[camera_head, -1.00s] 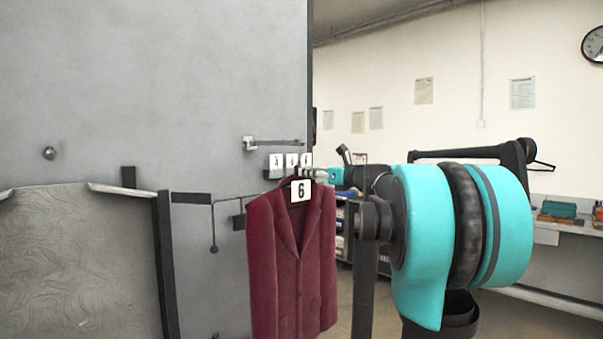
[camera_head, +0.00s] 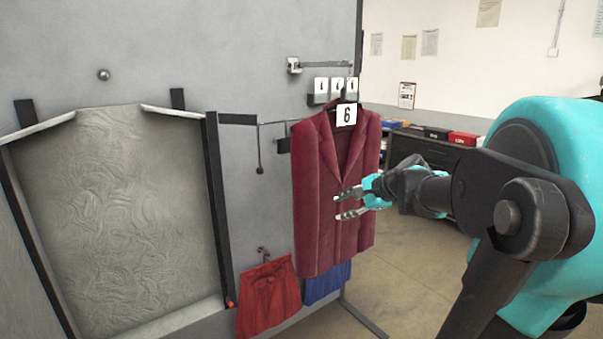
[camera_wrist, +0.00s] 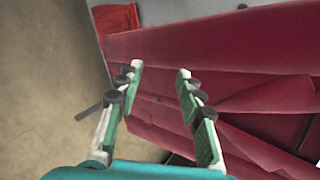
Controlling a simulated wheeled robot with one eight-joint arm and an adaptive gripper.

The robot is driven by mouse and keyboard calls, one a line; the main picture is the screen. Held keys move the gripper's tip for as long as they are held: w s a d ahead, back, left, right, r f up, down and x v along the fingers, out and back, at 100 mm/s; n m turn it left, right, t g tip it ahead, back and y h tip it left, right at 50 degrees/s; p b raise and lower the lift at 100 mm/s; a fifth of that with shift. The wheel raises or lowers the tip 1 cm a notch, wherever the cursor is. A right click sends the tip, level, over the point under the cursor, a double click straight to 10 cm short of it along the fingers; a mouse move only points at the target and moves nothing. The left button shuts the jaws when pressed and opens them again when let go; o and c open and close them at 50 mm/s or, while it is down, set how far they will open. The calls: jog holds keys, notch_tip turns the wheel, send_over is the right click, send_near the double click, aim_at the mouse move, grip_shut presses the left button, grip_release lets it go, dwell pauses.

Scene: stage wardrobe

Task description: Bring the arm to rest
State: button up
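My gripper (camera_head: 345,205) is open and empty in the head view, in front of the lower half of a maroon jacket (camera_head: 318,170). The jacket hangs from a hanger at the wall and bears a white tag with a 6 (camera_head: 346,115). In the wrist view the two fingers of my gripper (camera_wrist: 158,75) are spread apart. The jacket (camera_wrist: 235,50) fills the right side behind them. Nothing is between the fingers. I cannot tell whether a fingertip touches the cloth.
A grey panel in a dark frame (camera_head: 120,200) is at the left. Dark shelving (camera_head: 425,150) stands behind my arm. Open floor (camera_head: 410,270) shows at the lower middle.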

jog(key=s+d+f+n+g+h, duration=0.1)
jog(key=s+d+f+n+h, duration=0.2)
jog(key=s+f+n, duration=0.4)
jog(key=s+d+f+n+g+h, duration=0.2)
jog(key=s+f+n, duration=0.5)
jog(key=s+f, duration=0.6)
notch_tip(320, 180, down, 4)
jog(key=shift+d+r+h, duration=0.25)
jog(key=shift+d+h, duration=0.4)
jog(key=shift+h, duration=0.55)
jog(key=shift+s, duration=0.1)
